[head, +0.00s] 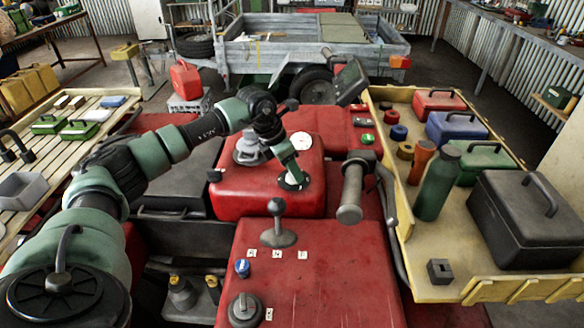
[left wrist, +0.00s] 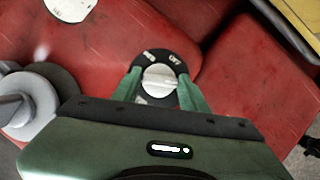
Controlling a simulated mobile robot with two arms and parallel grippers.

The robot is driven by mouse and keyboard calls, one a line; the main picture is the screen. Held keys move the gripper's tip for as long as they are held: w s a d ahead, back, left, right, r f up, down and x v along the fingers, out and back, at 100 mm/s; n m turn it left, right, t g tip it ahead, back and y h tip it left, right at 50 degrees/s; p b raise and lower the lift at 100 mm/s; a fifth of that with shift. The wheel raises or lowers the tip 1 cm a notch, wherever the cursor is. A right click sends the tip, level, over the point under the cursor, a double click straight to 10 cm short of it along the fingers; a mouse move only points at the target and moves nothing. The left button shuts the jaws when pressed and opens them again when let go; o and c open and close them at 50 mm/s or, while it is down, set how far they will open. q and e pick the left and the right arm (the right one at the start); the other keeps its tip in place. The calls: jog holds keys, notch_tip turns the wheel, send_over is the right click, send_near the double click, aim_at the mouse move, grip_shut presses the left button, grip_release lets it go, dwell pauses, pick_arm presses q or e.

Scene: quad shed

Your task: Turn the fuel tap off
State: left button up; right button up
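The fuel tap is a round pale knob on a black disc with white lettering. In the left wrist view the knob (left wrist: 160,81) sits between my green fingers, with "OFF" at the disc's upper right and other marks at upper left and lower left. A raised bar crosses the knob, roughly sideways in that view. My left gripper (left wrist: 160,84) has a finger on each side of the knob, with little or no gap; I cannot tell whether they press on it. In the head view my left gripper (head: 292,179) comes down over the disc on the red bodywork. My right gripper is not in view.
A grey cap (head: 250,149) and a white dial (head: 302,141) are close by. A handlebar grip (head: 351,192) stands to the right, and a grey lever (head: 277,222) in front. A yellow tray (head: 447,282) with toolboxes and a green bottle (head: 436,185) is farther right.

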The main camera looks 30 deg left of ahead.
pick_arm(q)
jog(key=shift+n, duration=0.3)
jog(key=n+y+b, duration=0.1)
jog(key=n, duration=0.2)
jog(key=shift+d+f+t, duration=0.1)
jog(key=shift+d+t, duration=0.05)
jog(key=shift+t, duration=0.15)
jog(key=n+y+b, duration=0.2)
jog(key=n, duration=0.2)
jog(key=shift+d, duration=0.1)
jog(key=n+y+b, duration=0.1)
jog(key=n, duration=0.3)
jog(key=shift+b, duration=0.35)
jog(key=shift+n+y, duration=0.3)
jog(key=o, duration=1.4)
jog(key=shift+g, duration=0.4)
jog(key=shift+c, duration=0.2)
